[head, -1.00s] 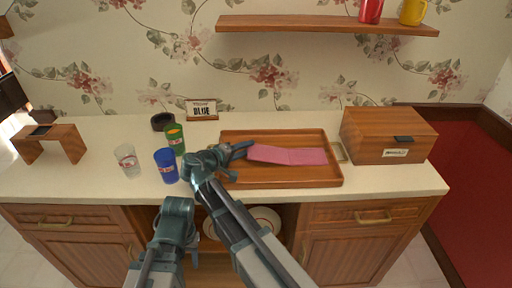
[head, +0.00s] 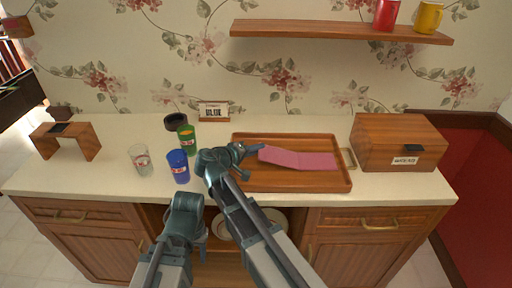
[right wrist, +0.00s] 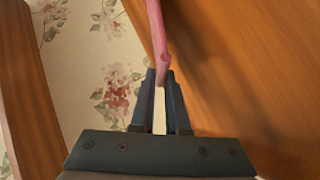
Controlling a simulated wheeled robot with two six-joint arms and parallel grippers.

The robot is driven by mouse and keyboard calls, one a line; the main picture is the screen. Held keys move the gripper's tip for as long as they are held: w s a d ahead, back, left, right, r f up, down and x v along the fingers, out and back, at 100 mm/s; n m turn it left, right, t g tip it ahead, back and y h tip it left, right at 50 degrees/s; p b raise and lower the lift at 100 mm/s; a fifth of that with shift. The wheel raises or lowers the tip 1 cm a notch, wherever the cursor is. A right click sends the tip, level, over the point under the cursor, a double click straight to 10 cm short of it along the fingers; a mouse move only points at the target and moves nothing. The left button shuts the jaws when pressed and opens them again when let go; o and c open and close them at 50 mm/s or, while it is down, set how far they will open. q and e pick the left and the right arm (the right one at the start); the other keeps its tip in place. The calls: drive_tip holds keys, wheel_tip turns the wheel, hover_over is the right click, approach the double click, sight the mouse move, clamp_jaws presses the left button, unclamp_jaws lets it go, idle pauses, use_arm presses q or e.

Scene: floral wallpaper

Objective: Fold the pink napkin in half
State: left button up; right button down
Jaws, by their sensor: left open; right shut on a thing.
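The pink napkin (head: 312,160) lies as a long strip on the wooden tray (head: 300,182), with a crease near its middle and its left end at my right gripper. My right gripper (head: 252,150) reaches over the tray's left side and is shut on that left end. In the right wrist view the napkin (right wrist: 157,35) is seen edge-on, its end at the fingertips of the gripper (right wrist: 162,78). My left gripper (head: 203,240) is low in front of the counter, away from the napkin; its fingers are mostly hidden behind my arm.
A blue cup (head: 178,166), a clear cup (head: 140,158) and a green cup (head: 187,138) stand left of the tray. A wooden box (head: 398,143) stands to its right. A small sign (head: 213,112) is behind. The counter's front left is clear.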

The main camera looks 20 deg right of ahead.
drive_tip(key=d+r+y+p, duration=0.1)
drive_tip(key=r+p, duration=0.1)
drive_tip(key=p, duration=0.1)
drive_tip(key=r+m+y+p, duration=0.1)
drive_tip(key=r+p, duration=0.1)
drive_tip(key=p, duration=0.1)
drive_tip(key=s+d+r+m+y+p, duration=0.1)
drive_tip(key=r+p, duration=0.1)
drive_tip(key=p, duration=0.1)
drive_tip(key=shift+d, duration=0.35)
drive_tip(key=s+d+r+m+t+y+p, duration=0.1)
drive_tip(key=s+d+m+y, duration=0.1)
drive_tip(key=d+y, duration=0.3)
drive_tip(key=s+d+r+m+t+y+p, duration=0.1)
drive_tip(key=d+y, duration=0.5)
drive_tip(key=d, duration=0.8)
drive_tip(key=shift+s+r+m+t+p, duration=0.25)
drive_tip(key=shift+s+m+t+p, duration=0.3)
drive_tip(key=shift+s+m, duration=0.9)
drive_tip(key=shift+w+m, duration=0.25)
drive_tip(key=shift+w, duration=0.05)
drive_tip(key=c, duration=0.9)
unclamp_jaws()
